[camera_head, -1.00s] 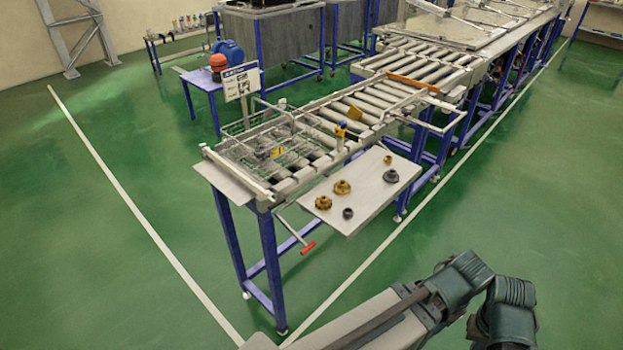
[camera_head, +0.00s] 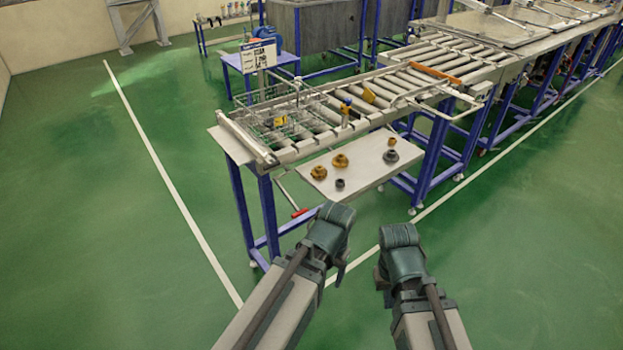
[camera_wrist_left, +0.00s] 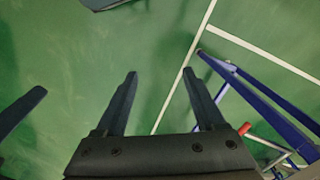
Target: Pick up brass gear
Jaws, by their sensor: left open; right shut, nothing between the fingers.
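Two brass-coloured gears lie on the pale side shelf: one (camera_head: 319,172) at its left end and one (camera_head: 340,161) a little behind and right of it. I cannot tell which is the brass gear of the task. My left gripper (camera_wrist_left: 162,75) is open and empty over the green floor in the left wrist view; its fingertips are hard to make out in the head view. My right gripper (camera_head: 382,278) is shut and empty, low in front of the shelf. Both grippers are well apart from the gears.
The side shelf (camera_head: 366,172) also holds a dark ring (camera_head: 340,184) and a grey gear (camera_head: 390,157). Behind it runs a roller conveyor (camera_head: 400,85) with a wire basket (camera_head: 275,125). A red-handled lever (camera_head: 299,212) sticks out below. Floor to the left is clear.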

